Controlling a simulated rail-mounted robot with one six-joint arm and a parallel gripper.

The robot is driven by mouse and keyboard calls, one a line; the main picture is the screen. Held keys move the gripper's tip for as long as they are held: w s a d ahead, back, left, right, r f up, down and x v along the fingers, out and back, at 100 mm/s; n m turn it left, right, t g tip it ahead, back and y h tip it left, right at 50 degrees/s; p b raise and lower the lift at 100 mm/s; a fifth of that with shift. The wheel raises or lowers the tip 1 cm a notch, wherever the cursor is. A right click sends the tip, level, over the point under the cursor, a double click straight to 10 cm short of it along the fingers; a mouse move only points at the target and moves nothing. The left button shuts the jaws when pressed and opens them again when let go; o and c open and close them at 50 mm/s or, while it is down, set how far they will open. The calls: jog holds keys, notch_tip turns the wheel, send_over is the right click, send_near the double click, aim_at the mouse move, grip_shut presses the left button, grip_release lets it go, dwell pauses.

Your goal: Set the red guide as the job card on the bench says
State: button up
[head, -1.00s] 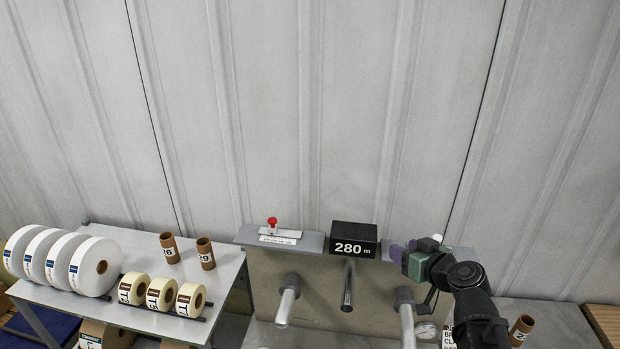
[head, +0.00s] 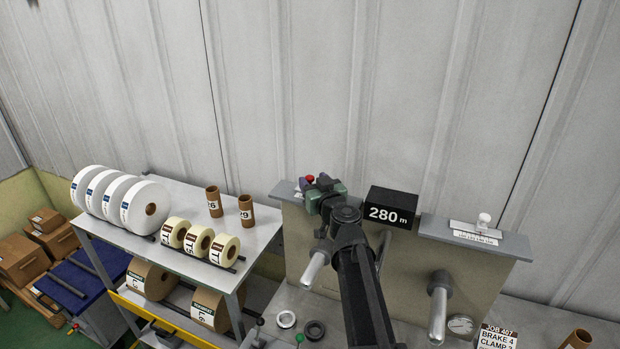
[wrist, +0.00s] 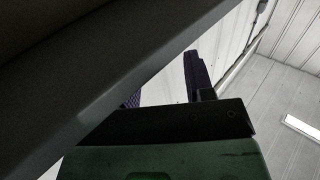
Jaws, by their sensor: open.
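The red guide shows as a red knob (head: 310,179) on the left grey ledge of the machine; its scale is mostly hidden behind my gripper. My gripper (head: 307,185) is open, right at the knob, with the green body covering much of the ledge. I cannot tell whether the fingers touch or surround the knob. The job card (head: 498,338) stands at the lower right; I read "JOB 407", "BRAKE 4" and a cut-off "CLAMP" line, and the rest is out of frame. The wrist view shows a dark finger (wrist: 197,75), but no red knob.
A black "280 m" display (head: 390,207) stands right of my gripper. A white knob (head: 484,219) with a scale sits on the right ledge. Metal spindles (head: 438,306) stick out in front. A table (head: 262,228) with rolls and cores is at left.

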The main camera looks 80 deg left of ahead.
aim_at(311, 179)
jog(key=x, duration=0.3)
jog(key=shift+a, duration=0.15)
